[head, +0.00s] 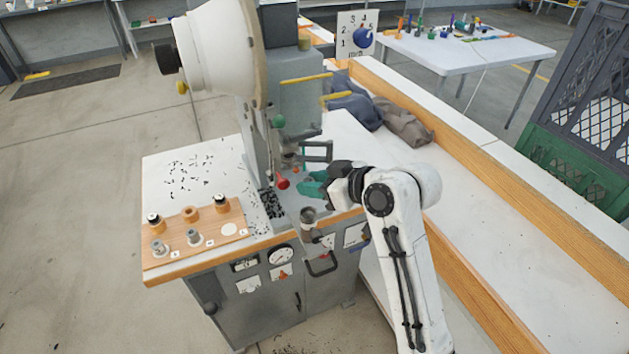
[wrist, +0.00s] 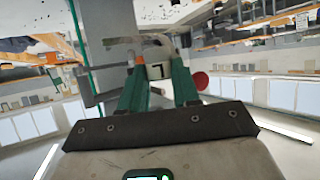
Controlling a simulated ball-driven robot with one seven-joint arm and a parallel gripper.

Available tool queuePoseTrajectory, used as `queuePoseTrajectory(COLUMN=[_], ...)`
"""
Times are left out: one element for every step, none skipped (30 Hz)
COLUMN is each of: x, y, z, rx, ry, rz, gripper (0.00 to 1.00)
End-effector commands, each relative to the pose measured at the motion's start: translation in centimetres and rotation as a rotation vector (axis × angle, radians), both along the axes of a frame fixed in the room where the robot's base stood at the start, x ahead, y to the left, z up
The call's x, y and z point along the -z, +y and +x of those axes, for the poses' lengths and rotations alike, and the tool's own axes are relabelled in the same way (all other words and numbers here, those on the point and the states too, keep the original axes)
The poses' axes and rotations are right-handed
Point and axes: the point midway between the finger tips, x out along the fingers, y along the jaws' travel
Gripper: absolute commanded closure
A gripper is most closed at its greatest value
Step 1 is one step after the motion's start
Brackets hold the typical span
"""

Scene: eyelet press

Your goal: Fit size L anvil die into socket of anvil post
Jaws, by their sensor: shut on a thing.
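My gripper (head: 312,187) has green fingers and is at the front of the eyelet press (head: 300,95), beside a red knob (head: 283,183). In the wrist view my gripper (wrist: 158,88) is shut on a small pale die (wrist: 157,70) with a dark mark that looks like an L, which I take as the size L anvil die. In the head view I cannot make the die out between the fingers. The anvil post and its socket are not clear in either view, so I cannot tell whether the die touches them.
A wooden board (head: 180,255) with several dies and one empty white circle lies on the left of the press table. A grey cylinder (head: 308,215) stands at the table's front. A metal frame (head: 318,145) juts out behind my gripper. Dark bits litter the white top.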

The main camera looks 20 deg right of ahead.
Motion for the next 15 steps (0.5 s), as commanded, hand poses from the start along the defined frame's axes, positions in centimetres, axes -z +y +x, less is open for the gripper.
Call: queuePoseTrajectory(x=[0.6,0.8,1.2,1.4,1.7,2.1,2.4,2.6,3.0,3.3,3.5,3.9,4.1,4.4,4.6], y=[0.0,0.0,0.0,0.0,0.0,0.0,0.0,0.0,0.0,0.0,0.0,0.0,0.0,0.0,0.0], z=[0.0,0.0,0.0,0.0,0.0,0.0,0.0,0.0,0.0,0.0,0.0,0.0,0.0,0.0,0.0], rx=[0.0,0.0,0.0,0.0,0.0,0.0,0.0,0.0,0.0,0.0,0.0,0.0,0.0,0.0,0.0], ry=[0.0,0.0,0.0,0.0,0.0,0.001,0.001,0.001,0.001,0.001,0.0,0.0,0.0,0.0,0.0], rz=[0.0,0.0,0.001,0.001,0.001,0.0,0.0,0.0,-0.001,-0.001,0.0,0.0,0.0,0.0,0.0], gripper=[0.98,0.98,0.98,0.98,0.98,0.98,0.98,0.98,0.98,0.98,0.98,0.98,0.98,0.98,0.98])
